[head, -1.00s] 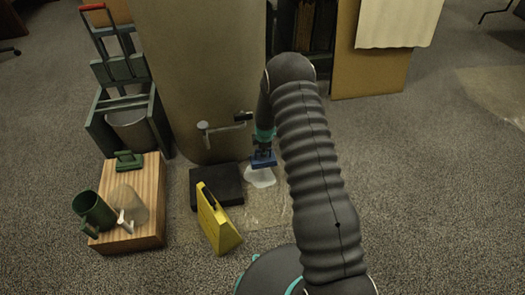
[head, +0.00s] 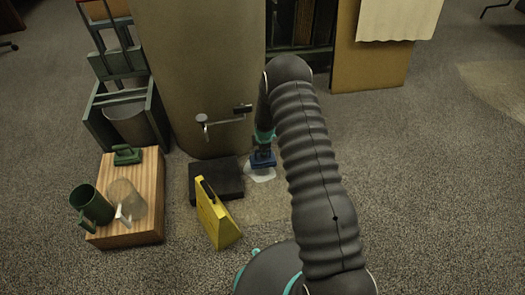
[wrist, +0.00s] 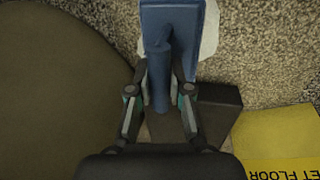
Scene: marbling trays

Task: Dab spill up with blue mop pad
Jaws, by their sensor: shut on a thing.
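My gripper (wrist: 161,98) is shut on the handle of the blue mop pad (wrist: 172,22). In the head view the blue pad (head: 262,160) is low, over the white spill (head: 260,174) on the carpet. The pad covers the back part of the spill, and white shows in front of it and to its right. In the wrist view the spill (wrist: 210,30) shows along the pad's right side. I cannot tell whether the pad touches it. My arm hides the floor to the right of the spill.
A dark flat block (head: 217,180) lies left of the spill, with a yellow wet floor sign (head: 216,214) in front. A large brown cylinder (head: 200,80) with a tap stands behind. A wooden block (head: 150,205) at left holds a green pad (head: 127,154), a green mug (head: 90,203) and a clear cup.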

